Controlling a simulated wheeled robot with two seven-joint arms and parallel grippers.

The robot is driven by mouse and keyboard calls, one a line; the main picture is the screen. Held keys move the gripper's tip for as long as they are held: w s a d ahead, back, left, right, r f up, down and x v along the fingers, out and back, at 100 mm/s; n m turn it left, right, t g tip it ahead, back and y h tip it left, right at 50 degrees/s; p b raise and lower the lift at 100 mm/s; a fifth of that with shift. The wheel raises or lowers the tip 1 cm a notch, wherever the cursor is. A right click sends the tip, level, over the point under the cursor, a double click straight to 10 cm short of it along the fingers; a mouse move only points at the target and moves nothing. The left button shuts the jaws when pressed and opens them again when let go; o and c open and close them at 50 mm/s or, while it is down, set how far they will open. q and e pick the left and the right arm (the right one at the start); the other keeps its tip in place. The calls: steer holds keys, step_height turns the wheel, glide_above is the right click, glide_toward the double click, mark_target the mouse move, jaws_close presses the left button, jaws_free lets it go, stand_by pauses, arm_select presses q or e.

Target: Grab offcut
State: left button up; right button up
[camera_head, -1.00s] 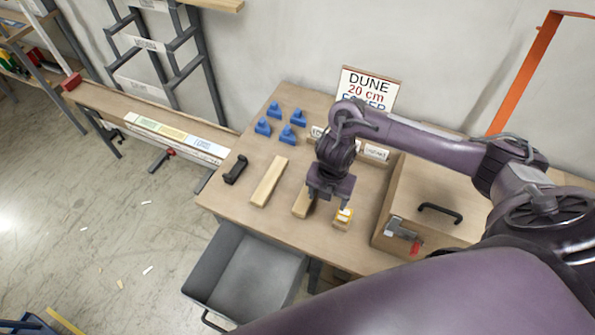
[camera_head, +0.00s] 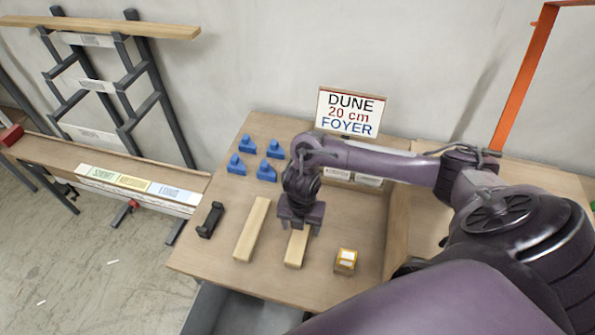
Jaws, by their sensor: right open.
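My right gripper (camera_head: 298,226) is open and points down over the far part of the short piece. I cannot tell whether its fingers touch the wood or straddle it. My left gripper is out of view.
A black handle-like object (camera_head: 211,220) and several blue pieces (camera_head: 246,144) are on the left of the workbench (camera_head: 195,258). A sign (camera_head: 350,112) reading "DUNE 20 cm FOYER" stands behind.

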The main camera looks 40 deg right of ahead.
mark_target(299, 236)
steer(key=f, duration=0.5)
steer(key=shift+a+f+p, duration=0.3)
steer(key=shift+p, duration=0.05)
steer(key=c, duration=1.1)
steer(key=shift+r, duration=0.1)
